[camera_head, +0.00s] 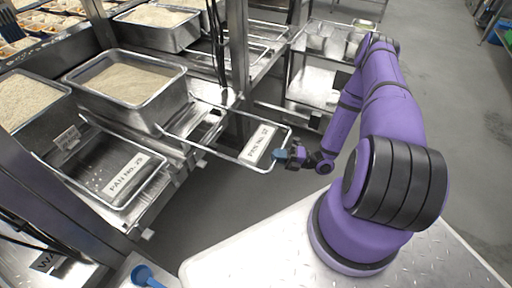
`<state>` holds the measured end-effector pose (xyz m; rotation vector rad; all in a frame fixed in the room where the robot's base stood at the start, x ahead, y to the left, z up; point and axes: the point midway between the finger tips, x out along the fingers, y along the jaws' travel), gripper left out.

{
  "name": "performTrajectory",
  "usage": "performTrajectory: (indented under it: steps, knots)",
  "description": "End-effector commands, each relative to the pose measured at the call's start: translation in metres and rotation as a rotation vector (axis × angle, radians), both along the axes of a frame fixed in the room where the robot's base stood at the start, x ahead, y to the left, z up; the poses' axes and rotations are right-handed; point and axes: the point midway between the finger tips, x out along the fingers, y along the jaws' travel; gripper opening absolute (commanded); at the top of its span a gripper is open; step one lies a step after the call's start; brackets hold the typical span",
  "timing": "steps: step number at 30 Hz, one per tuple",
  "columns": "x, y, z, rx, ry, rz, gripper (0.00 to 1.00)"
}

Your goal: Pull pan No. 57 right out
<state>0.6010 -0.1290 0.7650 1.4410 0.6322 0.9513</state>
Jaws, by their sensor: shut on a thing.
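A shallow metal pan (228,151) with a bright wire-like rim sticks out from the rack at the picture's middle. Its white label (259,143) is small and tilted and seems to read PAN No. 57. My gripper (283,154) is at the right, outer edge of this pan, beside the label, shut on the rim there. A small blue part shows at its fingertips, and the exact grip is too small to make out. The pan's inner end runs back beneath the rack, beside a deep pan of rice.
A deep rice pan (121,117) stands above and between. A steel post (238,50) rises behind. A blue scoop (147,277) lies at bottom left. Grey floor (215,213) is clear below the pan.

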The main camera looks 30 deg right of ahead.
Motion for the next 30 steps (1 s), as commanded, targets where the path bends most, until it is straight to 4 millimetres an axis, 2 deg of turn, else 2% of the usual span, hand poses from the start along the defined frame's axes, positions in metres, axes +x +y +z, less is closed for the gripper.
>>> performTrajectory:
  steps: [3, 9, 15, 25, 26, 27, 28, 30]
  knots:
    - [-0.022, -0.016, -0.001, -0.001, 0.004, -0.002, 0.0]
    - [-0.043, -0.031, 0.0, -0.002, 0.001, 0.001, 0.0]
    - [-0.051, -0.037, -0.001, -0.003, 0.001, 0.002, 0.0]
    - [-0.053, -0.039, -0.001, -0.003, 0.003, 0.001, 0.0]
    - [-0.053, -0.039, -0.001, -0.003, 0.003, 0.001, 0.24]
    - [-0.053, -0.039, -0.001, -0.004, 0.002, 0.001, 0.33]
    - [-0.053, -0.039, -0.001, -0.004, 0.002, 0.001, 0.4]
    - [-0.052, -0.038, -0.001, -0.003, 0.001, 0.001, 0.41]
